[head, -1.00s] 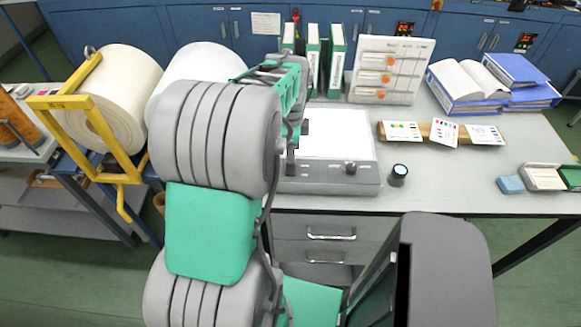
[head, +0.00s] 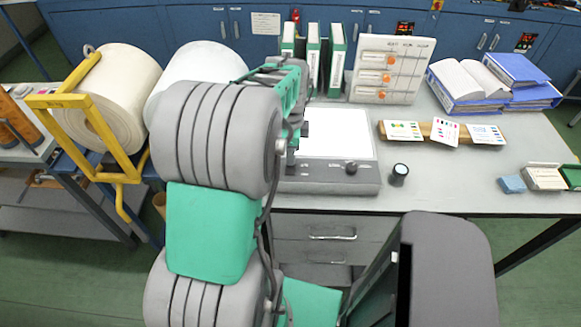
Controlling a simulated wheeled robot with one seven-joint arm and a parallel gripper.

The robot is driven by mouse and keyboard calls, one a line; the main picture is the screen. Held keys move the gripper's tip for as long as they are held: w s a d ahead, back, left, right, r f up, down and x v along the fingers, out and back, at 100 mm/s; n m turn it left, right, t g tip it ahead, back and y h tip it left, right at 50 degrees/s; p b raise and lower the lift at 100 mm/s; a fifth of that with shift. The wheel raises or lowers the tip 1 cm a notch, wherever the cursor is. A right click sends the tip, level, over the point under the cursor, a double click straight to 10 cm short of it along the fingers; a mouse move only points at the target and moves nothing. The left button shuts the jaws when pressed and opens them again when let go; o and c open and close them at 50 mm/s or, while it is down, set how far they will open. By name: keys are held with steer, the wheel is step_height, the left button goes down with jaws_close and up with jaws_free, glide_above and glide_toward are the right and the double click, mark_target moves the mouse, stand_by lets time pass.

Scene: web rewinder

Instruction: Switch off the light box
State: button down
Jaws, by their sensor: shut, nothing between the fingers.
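The light box (head: 338,138) stands on the bench, a grey case with a bright white top panel. A dark round knob (head: 351,168) is on the right of its sloped front. My gripper (head: 291,160) is at the left side of the light box, pointing down and largely hidden by my own arm. Its visible part looks shut and empty. The left part of the light box's front is covered by my arm, so any switch there cannot be made out. I cannot tell whether the gripper touches the case.
A small dark cylinder (head: 398,174) stands just right of the light box. Green-and-white binders (head: 314,55) and a pale panel with orange parts (head: 390,70) stand behind it. Colour cards (head: 445,132) lie to the right. Large rolls (head: 110,95) are at left.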

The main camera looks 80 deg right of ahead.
steer(key=shift+f, duration=0.4)
steer(key=shift+r, duration=0.1)
steer(key=shift+r+p, duration=2.3)
steer(key=shift+r, duration=1.2)
